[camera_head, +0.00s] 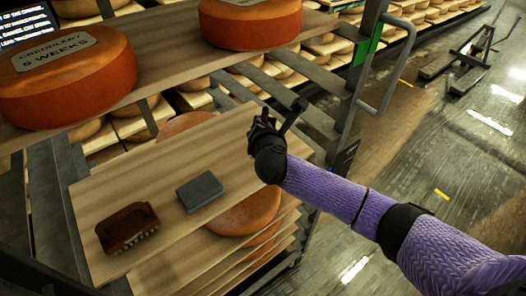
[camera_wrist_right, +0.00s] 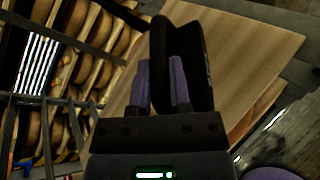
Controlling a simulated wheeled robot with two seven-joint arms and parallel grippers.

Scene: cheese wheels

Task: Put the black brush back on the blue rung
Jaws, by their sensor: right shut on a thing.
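My right gripper (camera_head: 266,124) is over the far right part of the wooden board in the head view. It is shut on a long black thing, taken to be the black brush (camera_head: 293,114), which sticks out up and to the right. In the right wrist view, the brush (camera_wrist_right: 194,45) stands at the purple fingertips of the right gripper (camera_wrist_right: 162,82). Its bristles cannot be made out. I cannot make out a blue rung in the head view. A small blue patch shows at the lower left of the wrist view. My left gripper is not in view.
A brown brush (camera_head: 128,228) and a grey block (camera_head: 200,191) lie on the wooden board (camera_head: 150,185). Orange cheese wheels (camera_head: 68,72) sit on the shelf above. A metal rack post with a green band (camera_head: 367,48) and a curved handle (camera_head: 392,75) stand beyond the gripper.

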